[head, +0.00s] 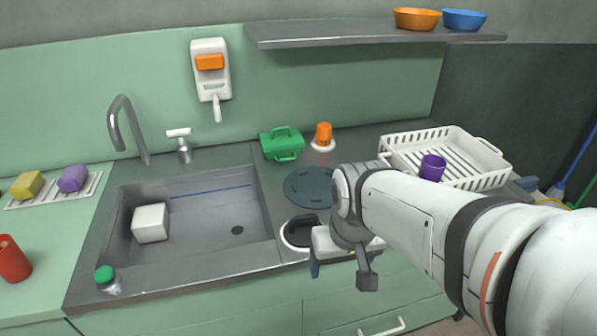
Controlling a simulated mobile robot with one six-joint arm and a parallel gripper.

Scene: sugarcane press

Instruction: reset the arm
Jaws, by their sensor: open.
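My gripper (341,273) is at the end of my white arm, which reaches in from the right. It hangs in front of the counter's front edge, right of the sink. Its two dark fingers are spread apart with nothing between them. A round black-and-white item (299,232) lies on the counter just behind and left of it, partly hidden. A dark round plate (309,187) lies farther back. My arm hides part of the counter on the right.
A white crate (480,152) holding a purple cup (432,168) stands behind my arm. The grey sink (215,256) holds a white block (150,223). A green box (282,144) and an orange jar (323,134) stand at the back. A shelf (350,33) hangs above.

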